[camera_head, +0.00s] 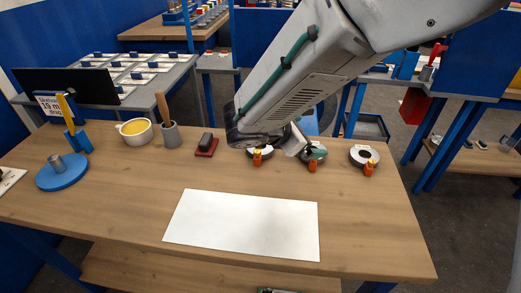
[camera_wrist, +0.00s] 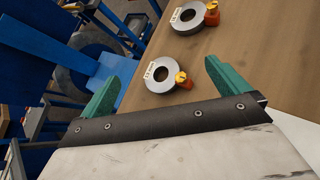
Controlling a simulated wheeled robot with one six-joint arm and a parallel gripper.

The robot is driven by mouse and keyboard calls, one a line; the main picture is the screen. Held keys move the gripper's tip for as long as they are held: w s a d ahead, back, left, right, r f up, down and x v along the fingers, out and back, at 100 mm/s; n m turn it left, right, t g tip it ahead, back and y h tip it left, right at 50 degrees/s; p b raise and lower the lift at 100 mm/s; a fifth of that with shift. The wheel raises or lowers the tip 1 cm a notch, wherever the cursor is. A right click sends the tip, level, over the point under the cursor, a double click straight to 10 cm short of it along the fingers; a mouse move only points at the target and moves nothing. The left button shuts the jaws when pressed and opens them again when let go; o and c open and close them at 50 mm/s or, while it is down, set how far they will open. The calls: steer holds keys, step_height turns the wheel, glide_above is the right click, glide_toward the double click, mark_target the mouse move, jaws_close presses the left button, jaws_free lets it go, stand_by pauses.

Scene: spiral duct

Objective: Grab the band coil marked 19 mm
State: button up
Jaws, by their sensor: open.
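Three grey-white band coils lie in a row along the back edge of the wooden table: a left coil (camera_head: 260,153), a middle coil (camera_head: 318,155) and a right coil (camera_head: 364,155). Each has an orange piece at its front. My gripper (camera_wrist: 161,72) is open and empty. In the wrist view its teal fingers stand either side of what appears to be the middle coil (camera_wrist: 152,80); the right coil (camera_wrist: 180,23) is farther up. Both carry small white labels, too small to read. In the head view my arm partly covers the left and middle coils.
A white sheet (camera_head: 243,225) lies on the table (camera_head: 370,225) in front. Left of the coils are a red-and-black block (camera_head: 207,145), a grey cup (camera_head: 171,136), a yellow-filled bowl (camera_head: 136,132) and a blue disc (camera_head: 62,174). A sign (camera_head: 48,105) reads partly "19 m".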

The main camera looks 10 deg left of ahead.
steer(key=a+f+n+t+y, duration=0.1)
steer(key=a+f+n, duration=0.1)
steer(key=a, duration=0.3)
steer(key=s+a+f+n+t+y, duration=0.1)
steer(key=a+f+n, duration=0.2)
steer(key=a, duration=0.2)
steer(key=a+f+n+t+y, duration=0.1)
steer(key=a+f+n, duration=0.1)
steer(key=a, duration=0.3)
steer(key=shift+s+f+n+t, duration=0.3)
steer(key=shift+f+t, duration=0.1)
steer(key=shift+f, duration=0.3)
steer(key=shift+w+a+f+n, duration=0.2)
steer(key=shift+w+f+n, duration=0.1)
steer(key=shift+w+f, duration=0.45)
steer(key=x, duration=0.6)
steer(key=shift+w+a+r, duration=0.1)
steer(key=shift+a+r, duration=0.05)
steer(key=shift+r, duration=0.15)
steer(key=c, duration=1.3)
